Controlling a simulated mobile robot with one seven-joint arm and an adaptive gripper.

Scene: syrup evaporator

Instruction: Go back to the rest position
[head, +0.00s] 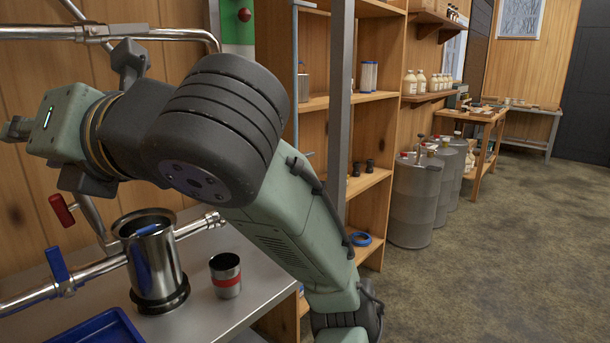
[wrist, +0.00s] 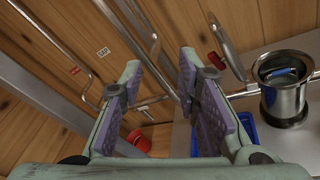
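My arm reaches up and across the left of the head view, above the steel counter (head: 205,310). My gripper shows in the wrist view (wrist: 160,92). Its two fingers with purple pads stand wide apart, and nothing is between them. In the head view the fingers are mostly cut off by the left edge. A steel canister (head: 156,270) with a blue item inside stands upright on the counter below my arm. It is at the right of the wrist view (wrist: 285,95), apart from my fingers.
A steel cup with a red band (head: 226,276) and a blue tray (head: 100,328) are on the counter. Steel pipes with a red-handled valve (head: 62,210) run along the wooden wall. A shelf (head: 370,185) stands behind my arm. Grey drums (head: 415,205) line the wall; the floor at right is clear.

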